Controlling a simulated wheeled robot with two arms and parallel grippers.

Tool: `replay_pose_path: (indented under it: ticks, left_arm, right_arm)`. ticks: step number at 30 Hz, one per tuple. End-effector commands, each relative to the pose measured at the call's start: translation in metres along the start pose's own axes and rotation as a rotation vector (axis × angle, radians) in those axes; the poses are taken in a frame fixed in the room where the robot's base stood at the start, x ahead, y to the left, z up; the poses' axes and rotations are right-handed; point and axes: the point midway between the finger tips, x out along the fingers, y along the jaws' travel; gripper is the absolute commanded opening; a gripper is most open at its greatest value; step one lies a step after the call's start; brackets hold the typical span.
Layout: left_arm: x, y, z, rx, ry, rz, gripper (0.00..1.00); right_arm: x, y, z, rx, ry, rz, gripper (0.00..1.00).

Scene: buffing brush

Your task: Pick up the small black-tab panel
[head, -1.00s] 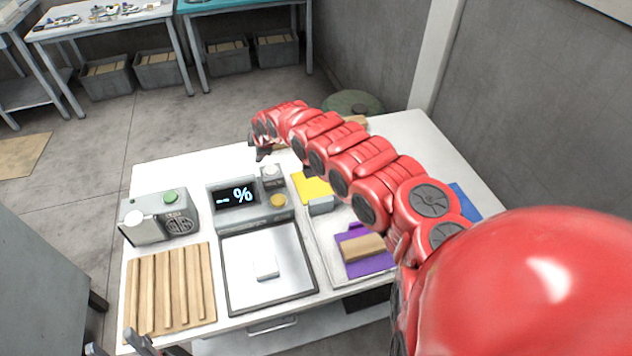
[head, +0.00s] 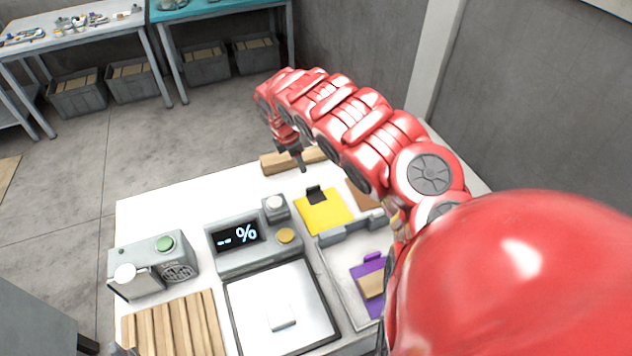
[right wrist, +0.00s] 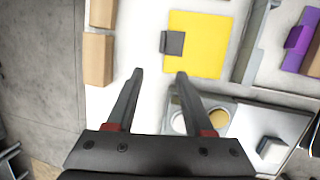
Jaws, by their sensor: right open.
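A yellow panel (head: 325,214) with a small black tab (head: 316,194) lies flat on the white table, behind the grey tray. In the right wrist view the yellow panel (right wrist: 205,50) lies just beyond my fingertips, with its dark tab (right wrist: 172,43) on its left edge. My right gripper (head: 297,160) is above the far part of the table, near the wooden blocks. It is open and empty, with its fingers (right wrist: 160,73) apart and short of the tab in the wrist picture.
Wooden blocks (head: 285,162) lie at the table's back edge. A scale with a % display (head: 238,236) and a grey box with a green button (head: 165,243) stand left of the panel. A purple panel (head: 365,272) with a wooden block is in the tray. My right arm hides the table's right side.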

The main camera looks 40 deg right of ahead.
Motion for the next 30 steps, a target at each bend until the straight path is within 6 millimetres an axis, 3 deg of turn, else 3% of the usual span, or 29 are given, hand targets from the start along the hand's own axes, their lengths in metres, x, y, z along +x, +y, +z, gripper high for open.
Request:
replay_pose_path:
  ticks: [12, 17, 30]
  left_arm:
    - [-0.071, 0.004, 0.012, 0.000, 0.000, 0.000, 0.50]
    - [-0.096, 0.005, 0.016, 0.000, 0.000, 0.000, 0.50]
    - [-0.082, 0.004, 0.014, 0.000, 0.000, 0.000, 0.50]
  right_arm:
    - [0.078, -0.003, -0.006, -0.003, 0.003, -0.002, 0.52]
    - [0.100, -0.002, -0.004, -0.002, 0.003, -0.001, 0.52]
    - [0.128, -0.003, 0.002, -0.001, 0.004, -0.003, 0.52]
